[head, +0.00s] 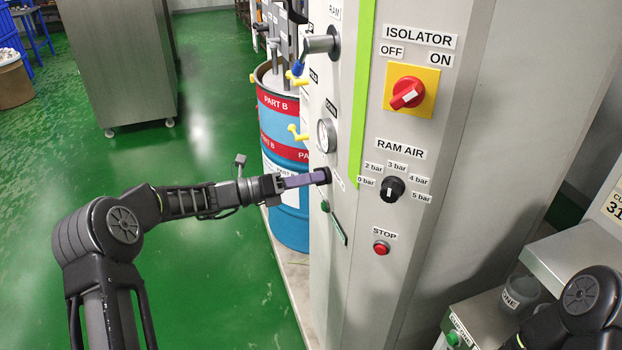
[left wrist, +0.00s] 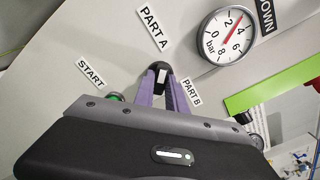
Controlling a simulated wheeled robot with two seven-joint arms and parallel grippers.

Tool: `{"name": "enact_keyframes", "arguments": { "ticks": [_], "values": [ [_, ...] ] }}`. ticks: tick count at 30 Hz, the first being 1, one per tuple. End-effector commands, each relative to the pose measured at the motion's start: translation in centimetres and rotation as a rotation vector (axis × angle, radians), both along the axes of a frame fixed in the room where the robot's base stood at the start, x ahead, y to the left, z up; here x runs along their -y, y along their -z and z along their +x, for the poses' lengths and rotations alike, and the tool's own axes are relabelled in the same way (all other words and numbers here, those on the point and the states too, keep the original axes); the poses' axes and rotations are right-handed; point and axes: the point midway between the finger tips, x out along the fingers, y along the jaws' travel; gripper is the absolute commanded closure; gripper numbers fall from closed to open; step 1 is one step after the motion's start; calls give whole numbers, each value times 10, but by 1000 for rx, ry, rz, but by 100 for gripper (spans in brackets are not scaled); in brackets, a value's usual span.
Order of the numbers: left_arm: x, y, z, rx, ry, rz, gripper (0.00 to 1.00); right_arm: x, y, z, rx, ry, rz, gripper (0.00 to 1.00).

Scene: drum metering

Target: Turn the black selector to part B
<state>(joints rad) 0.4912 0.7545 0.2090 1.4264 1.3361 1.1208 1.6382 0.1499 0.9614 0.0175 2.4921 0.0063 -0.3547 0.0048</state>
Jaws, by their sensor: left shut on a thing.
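The black selector (head: 326,175) sits on the narrow left face of the grey cabinet. In the left wrist view the selector (left wrist: 160,68) shows a white mark between my fingertips. The PART A label (left wrist: 152,27) and the PART B label (left wrist: 192,93) lie on either side of it. I cannot tell for sure which label the mark points to. My left gripper (head: 318,177) is shut on the selector, its purple fingers (left wrist: 158,92) on both sides of the knob. My right arm shows at the lower right, but its gripper is out of view.
A pressure gauge (head: 326,135) is above the selector and a green START button (head: 325,206) below. The front face carries the red isolator (head: 408,92), the ram air knob (head: 392,189) and the STOP button (head: 381,248). A blue drum (head: 290,225) stands behind my left gripper.

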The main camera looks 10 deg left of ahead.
Motion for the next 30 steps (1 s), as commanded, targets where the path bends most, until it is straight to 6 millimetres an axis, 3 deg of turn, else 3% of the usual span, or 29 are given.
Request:
{"name": "enact_keyframes", "arguments": {
  "ticks": [17,30],
  "values": [
    [0,1,0,27,-1,18,100,0,4,1,1,-1,1,64],
    [-1,5,0,242,-2,154,100,-2,31,4,11,-3,7,64]
  ]
}}
